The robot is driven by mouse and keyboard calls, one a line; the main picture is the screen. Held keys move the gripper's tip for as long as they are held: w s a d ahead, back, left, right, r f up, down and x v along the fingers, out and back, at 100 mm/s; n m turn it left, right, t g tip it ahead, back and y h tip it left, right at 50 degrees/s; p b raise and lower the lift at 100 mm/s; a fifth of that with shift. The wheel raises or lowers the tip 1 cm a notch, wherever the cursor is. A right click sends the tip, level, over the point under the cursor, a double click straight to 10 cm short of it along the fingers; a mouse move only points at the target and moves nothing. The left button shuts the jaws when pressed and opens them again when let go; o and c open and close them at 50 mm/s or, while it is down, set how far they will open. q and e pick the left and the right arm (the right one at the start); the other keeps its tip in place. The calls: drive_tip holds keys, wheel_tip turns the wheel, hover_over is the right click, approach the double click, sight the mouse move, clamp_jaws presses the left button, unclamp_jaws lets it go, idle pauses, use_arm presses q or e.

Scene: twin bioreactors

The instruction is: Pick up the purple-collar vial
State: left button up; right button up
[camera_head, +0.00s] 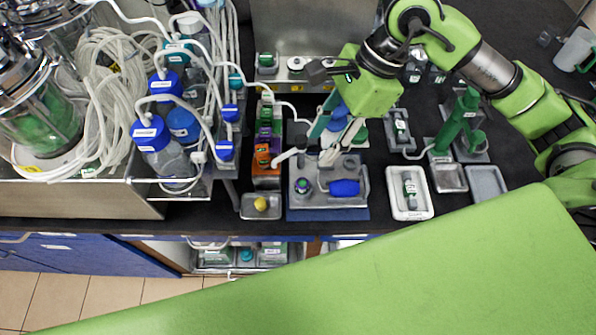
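A small upright vial (303,186) stands at the left of a grey tray (325,198) on a blue mat. It has a dark top with a green centre, and its collar looks bluish-purple, though it is too small to be sure. My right gripper (333,137) points down above the back of this tray, behind the vial and a little to its right. Its fingers look spread apart, with a blue item showing between or behind them. I see no vial clearly held. My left gripper is not in view.
A blue object (344,188) lies beside the vial. A coloured rack with an orange front block (265,165) stands left, near a yellow-topped item (261,204). A white tray (409,207) holds a vial at right. Tubed bottles crowd the left.

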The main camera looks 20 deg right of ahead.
drive_tip(key=p, duration=0.1)
hover_over(304, 180)
drive_tip(key=d, duration=0.1)
wheel_tip(304, 180, down, 6)
drive_tip(key=shift+f, duration=0.3)
drive_tip(key=f+p, duration=0.1)
drive_tip(key=f, duration=0.1)
drive_tip(key=f+p, duration=0.1)
drive_tip(key=f, duration=0.1)
drive_tip(key=shift+s+a+f+p, duration=0.1)
drive_tip(key=shift+a+p, duration=0.15)
drive_tip(key=shift+p, duration=0.1)
drive_tip(key=shift+a+f, duration=0.1)
drive_tip(key=shift+f, duration=0.2)
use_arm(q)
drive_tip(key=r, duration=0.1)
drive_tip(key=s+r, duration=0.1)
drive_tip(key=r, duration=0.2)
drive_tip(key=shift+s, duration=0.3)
use_arm(e)
drive_tip(key=shift+f, duration=0.2)
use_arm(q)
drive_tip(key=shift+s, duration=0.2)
use_arm(e)
drive_tip(key=c, duration=1)
